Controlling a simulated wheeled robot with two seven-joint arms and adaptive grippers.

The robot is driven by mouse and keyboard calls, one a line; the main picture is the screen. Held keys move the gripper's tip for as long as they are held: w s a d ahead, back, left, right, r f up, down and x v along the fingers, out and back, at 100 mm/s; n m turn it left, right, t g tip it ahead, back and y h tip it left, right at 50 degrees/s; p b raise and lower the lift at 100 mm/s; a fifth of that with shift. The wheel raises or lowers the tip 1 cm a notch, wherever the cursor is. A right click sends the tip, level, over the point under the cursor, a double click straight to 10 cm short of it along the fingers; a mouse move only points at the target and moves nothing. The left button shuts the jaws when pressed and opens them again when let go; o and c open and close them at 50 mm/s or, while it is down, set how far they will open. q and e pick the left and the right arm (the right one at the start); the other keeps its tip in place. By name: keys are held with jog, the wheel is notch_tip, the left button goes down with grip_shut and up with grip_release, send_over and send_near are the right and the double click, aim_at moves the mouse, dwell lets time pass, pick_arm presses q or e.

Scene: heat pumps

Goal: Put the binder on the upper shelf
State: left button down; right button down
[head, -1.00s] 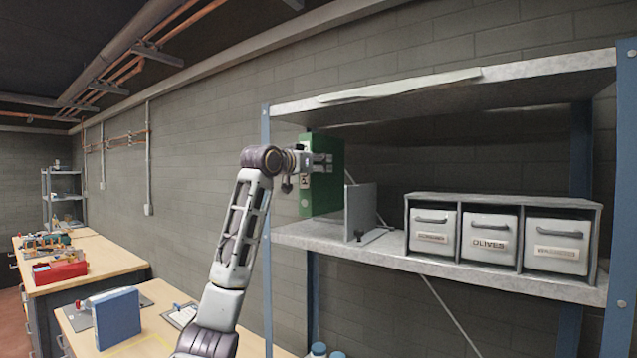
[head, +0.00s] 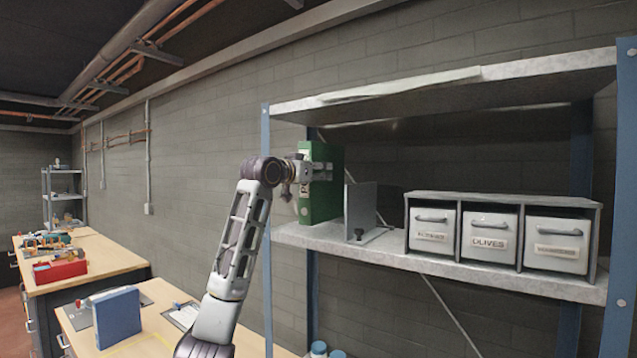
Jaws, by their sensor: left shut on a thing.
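The green binder (head: 321,206) stands upright at the left end of the shelf board (head: 392,250) that also carries the drawer boxes. Its lower edge is at the board's surface; I cannot tell whether it touches. My left gripper (head: 318,172) is shut on the binder's spine side, at mid-height, and partly hides it. A grey bookend (head: 361,208) stands just to the right of the binder, with a small gap visible. My right gripper is not in view.
A grey cabinet with labelled drawers (head: 489,234) fills the right of the shelf. Another board (head: 400,98) hangs above the binder. A blue post (head: 266,200) is at the left front. A blue binder (head: 118,318) stands on the workbench (head: 150,345) at lower left.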

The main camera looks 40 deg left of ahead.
pick_arm(q)
notch_tip(320, 180, down, 3)
jog(key=shift+w+r, duration=0.15)
jog(key=shift+r, duration=0.05)
jog(key=shift+f, duration=0.2)
dwell(0.4)
jog(key=c, duration=1.1)
grip_release()
jog(key=o, duration=0.3)
jog(key=shift+r, duration=0.1)
jog(key=b, duration=0.3)
send_near(318, 182)
jog(key=shift+w+a+r, duration=0.1)
jog(key=shift+w+a, duration=0.2)
jog(key=shift+a, duration=0.3)
jog(key=shift+w+a, duration=0.35)
jog(key=shift+a, duration=0.25)
